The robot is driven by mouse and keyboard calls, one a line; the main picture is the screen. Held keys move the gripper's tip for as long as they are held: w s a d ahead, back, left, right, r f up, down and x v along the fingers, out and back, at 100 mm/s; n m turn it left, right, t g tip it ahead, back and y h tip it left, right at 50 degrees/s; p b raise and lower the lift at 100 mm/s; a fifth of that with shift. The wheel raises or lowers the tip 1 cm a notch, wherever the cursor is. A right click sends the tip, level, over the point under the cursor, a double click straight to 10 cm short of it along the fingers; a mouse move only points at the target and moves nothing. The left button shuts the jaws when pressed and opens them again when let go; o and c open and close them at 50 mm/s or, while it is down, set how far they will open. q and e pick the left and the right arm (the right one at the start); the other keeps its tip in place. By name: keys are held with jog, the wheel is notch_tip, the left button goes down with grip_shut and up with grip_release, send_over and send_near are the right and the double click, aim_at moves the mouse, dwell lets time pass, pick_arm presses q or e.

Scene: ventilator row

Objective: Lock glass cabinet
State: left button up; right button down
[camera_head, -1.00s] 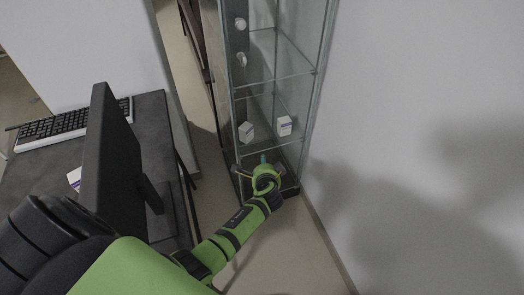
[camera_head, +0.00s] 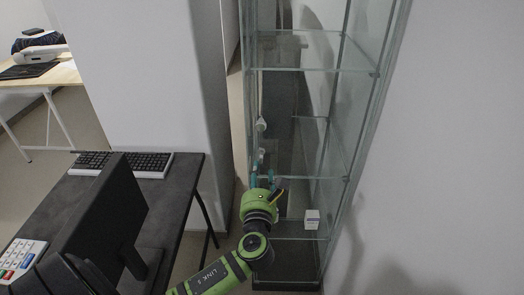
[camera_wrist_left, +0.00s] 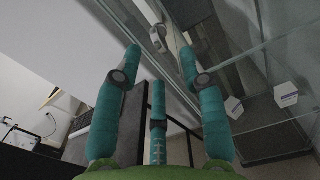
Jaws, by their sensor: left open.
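The glass cabinet (camera_head: 312,195) stands upright against the right wall, with clear panes, glass shelves and a dark base. Two small pale fittings sit one above the other along its left front edge, an upper one (camera_head: 261,124) and a lower one (camera_head: 261,155). My left gripper (camera_head: 263,180) is just below the lower fitting in the head view. In the left wrist view its teal fingers (camera_wrist_left: 160,55) are spread and empty, and a pale fitting (camera_wrist_left: 158,38) shows near the gap between the fingertips. Contact cannot be told. The right gripper is not in view.
A small white box (camera_head: 312,219) stands on a low cabinet shelf. A dark desk (camera_head: 185,190) with a keyboard (camera_head: 120,164) and a black monitor (camera_head: 100,222) is on the left, close to my left arm. A pale wall (camera_head: 450,150) bounds the right.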

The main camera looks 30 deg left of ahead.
aim_at(260, 159)
pick_arm(q)
jog(key=shift+w+a+r, duration=0.15)
jog(key=shift+w+a, duration=0.1)
jog(key=shift+w, duration=0.1)
jog(key=p+x, duration=0.1)
jog(key=x, duration=0.5)
jog(key=shift+a, duration=0.1)
jog(key=shift+s, duration=0.1)
grip_shut()
